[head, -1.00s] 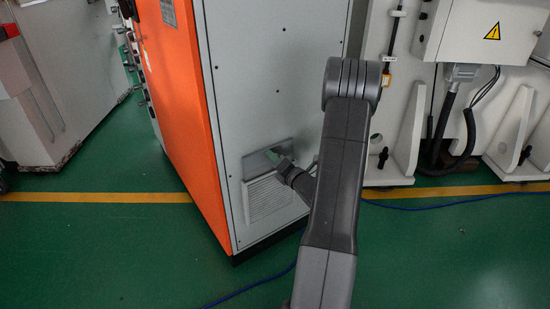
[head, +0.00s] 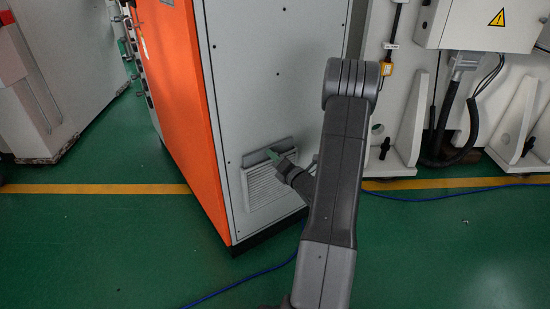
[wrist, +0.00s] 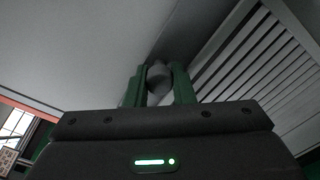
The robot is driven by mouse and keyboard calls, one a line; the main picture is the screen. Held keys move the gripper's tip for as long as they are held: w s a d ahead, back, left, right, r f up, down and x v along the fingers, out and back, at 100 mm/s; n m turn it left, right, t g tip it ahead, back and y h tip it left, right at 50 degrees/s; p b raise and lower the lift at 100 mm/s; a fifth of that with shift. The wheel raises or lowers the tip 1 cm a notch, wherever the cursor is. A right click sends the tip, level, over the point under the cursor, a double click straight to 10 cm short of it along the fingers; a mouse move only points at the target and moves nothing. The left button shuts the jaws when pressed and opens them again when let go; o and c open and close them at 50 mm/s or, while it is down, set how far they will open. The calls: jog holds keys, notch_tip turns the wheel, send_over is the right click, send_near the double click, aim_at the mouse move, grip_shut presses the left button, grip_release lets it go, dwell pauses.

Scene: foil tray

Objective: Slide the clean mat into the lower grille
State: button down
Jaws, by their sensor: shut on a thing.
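The clean mat shows in the head view as a thin grey strip (head: 287,144) along the top of the lower grille. The lower grille (head: 265,190) is a white slatted panel low on the cabinet's grey side. My gripper (head: 272,154) is at the mat, its green fingertips shut on it. In the wrist view the fingers (wrist: 159,85) close around a small grey rounded part. The mat (wrist: 208,32) shows there as a darker grey band beside the grille's slats (wrist: 255,70). How far the mat's edge sits inside the grille cannot be told.
The cabinet has an orange front (head: 180,100). My arm hides part of its right side. White machine brackets (head: 400,135) and cables stand to the right. A blue cable (head: 235,291) lies on the green floor, which is otherwise mostly clear.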

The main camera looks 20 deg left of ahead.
jog(key=shift+f, duration=0.15)
jog(key=shift+s+f, duration=0.1)
jog(key=shift+f, duration=0.1)
jog(key=c, duration=1.2)
grip_release()
jog(key=shift+s+f, duration=0.1)
jog(key=shift+c, duration=0.3)
jog(key=shift+o, duration=0.4)
jog(key=shift+s+d, duration=0.35)
jog(key=shift+d, duration=0.1)
jog(key=shift+o, duration=0.2)
jog(key=p+v, duration=0.3)
jog(key=v, duration=0.9)
jog(key=shift+d+r, duration=0.25)
jog(key=shift+r, duration=0.15)
jog(key=shift+a, duration=0.1)
jog(key=b+x, duration=0.2)
jog(key=x, duration=1)
jog(key=shift+w+a+f+b, duration=0.15)
jog(key=shift+w+f+b, duration=0.05)
jog(key=shift+b, duration=0.2)
